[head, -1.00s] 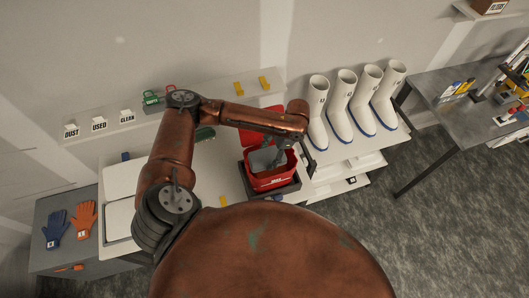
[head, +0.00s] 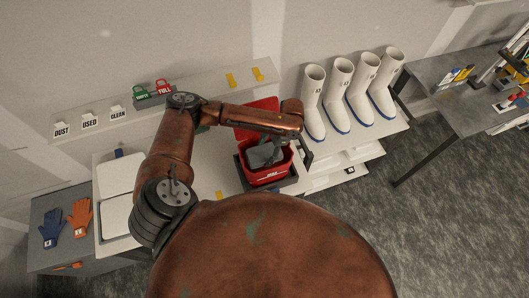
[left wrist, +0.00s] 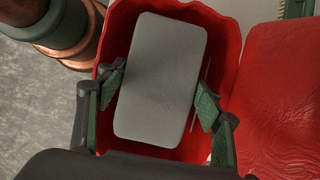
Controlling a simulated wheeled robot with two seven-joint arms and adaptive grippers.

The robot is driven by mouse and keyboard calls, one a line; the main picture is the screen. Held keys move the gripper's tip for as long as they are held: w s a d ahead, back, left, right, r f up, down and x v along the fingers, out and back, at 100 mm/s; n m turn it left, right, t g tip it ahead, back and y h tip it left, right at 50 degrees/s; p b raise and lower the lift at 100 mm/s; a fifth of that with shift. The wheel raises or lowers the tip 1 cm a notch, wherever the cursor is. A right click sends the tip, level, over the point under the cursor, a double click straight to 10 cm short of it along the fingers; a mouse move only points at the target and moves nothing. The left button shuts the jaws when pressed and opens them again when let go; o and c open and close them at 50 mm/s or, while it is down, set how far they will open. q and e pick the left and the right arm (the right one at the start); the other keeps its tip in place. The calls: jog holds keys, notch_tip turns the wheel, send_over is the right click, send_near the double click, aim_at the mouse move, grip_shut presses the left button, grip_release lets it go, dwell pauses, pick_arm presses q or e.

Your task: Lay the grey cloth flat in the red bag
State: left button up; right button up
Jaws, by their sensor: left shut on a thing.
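The grey cloth (head: 264,155) is a flat, rounded rectangle inside the mouth of the red bag (head: 270,179). In the left wrist view the cloth (left wrist: 160,75) lies between my two fingers, with the red bag's wall (left wrist: 225,45) around it. My left gripper (left wrist: 160,92) is shut on the cloth at its two long sides. In the head view the arm partly hides this gripper above the bag. The bag's lid (head: 257,113) stands open at the back; it also shows at the right of the left wrist view (left wrist: 275,100). I cannot see whether the cloth touches the bag's floor. My right gripper is not in view.
The bag stands in a dark tray (head: 287,186) on the white bench. White boots (head: 340,95) stand close on the right. A shelf (head: 205,92) with labels, green and red tags and yellow clips runs behind. Blue gloves (head: 79,214) and orange gloves lie at far left.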

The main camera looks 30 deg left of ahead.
pick_arm(q)
jog(key=o, duration=0.8)
jog(key=shift+w+f, duration=0.25)
jog(key=shift+w, duration=0.35)
jog(key=shift+o, duration=0.8)
jog(key=shift+w+f, duration=0.2)
jog(key=shift+w, duration=0.25)
jog(key=shift+o, duration=1.4)
jog(key=shift+s, duration=0.15)
jog(key=shift+s+r, duration=0.15)
jog(key=shift+s, duration=0.2)
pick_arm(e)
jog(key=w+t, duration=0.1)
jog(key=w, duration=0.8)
pick_arm(q)
jog(key=shift+w+d+r, duration=0.1)
jog(key=shift+w+r, duration=0.05)
jog(key=shift+w, duration=0.05)
jog(key=v, duration=1.1)
jog(key=shift+r, duration=0.4)
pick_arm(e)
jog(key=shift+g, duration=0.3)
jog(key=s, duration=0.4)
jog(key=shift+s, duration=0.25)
pick_arm(q)
jog(key=shift+s, duration=0.15)
